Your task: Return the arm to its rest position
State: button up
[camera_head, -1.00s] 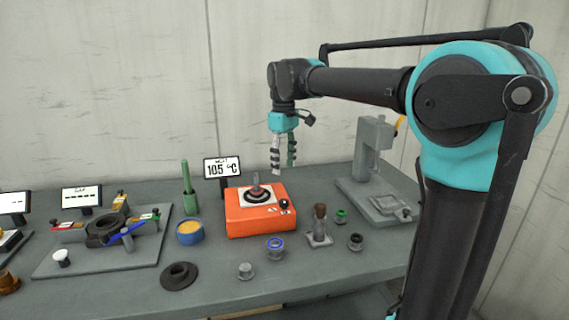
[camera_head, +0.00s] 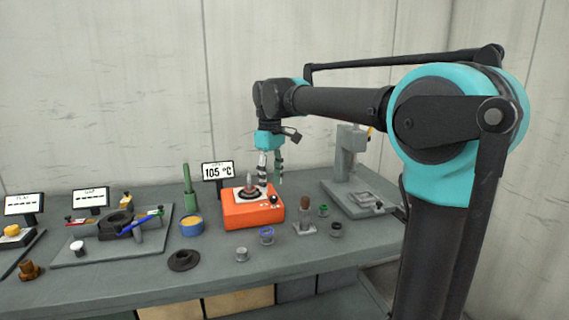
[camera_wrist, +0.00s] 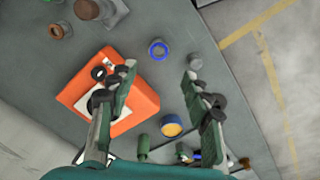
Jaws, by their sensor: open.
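My gripper (camera_head: 270,167) hangs from my arm, pointing down above the back of the orange heater box (camera_head: 252,212). It is open, with nothing between the fingers. In the wrist camera view the two fingers (camera_wrist: 162,100) are spread well apart. The orange box shows behind the left finger there, partly covered by it. The box carries a dark round plate with a small grey cone-like piece on it. I cannot tell the exact height of the fingertips over the box.
A display reading 105 °C (camera_head: 218,171) stands behind the box. A grey press-like stand (camera_head: 350,165) is at the right. A fixture plate (camera_head: 80,250) is at the left.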

jog(key=s+d+f+m, duration=0.2)
jog(key=d+f, duration=0.2)
jog(key=f, duration=0.1)
jog(key=s+d+f+m+t, duration=0.1)
jog(key=s+d+f+m, duration=0.1)
jog(key=d+f, duration=0.3)
jog(key=s+d+f+m+t, duration=0.1)
jog(key=s+d+f, duration=0.1)
jog(key=d+f, duration=0.3)
jog(key=shift+s+f+m, duration=0.15)
jog(key=shift+f+m, duration=0.05)
jog(key=shift+m, duration=0.2)
jog(key=s+d+f+m+t, duration=0.2)
jog(key=s+d+f+m, duration=0.3)
jog(key=s+d+f, duration=0.4)
jog(key=s+f, duration=0.3)
jog(key=f, duration=0.1)
jog(key=shift+s, duration=0.4)
jog(key=shift+f, duration=0.1)
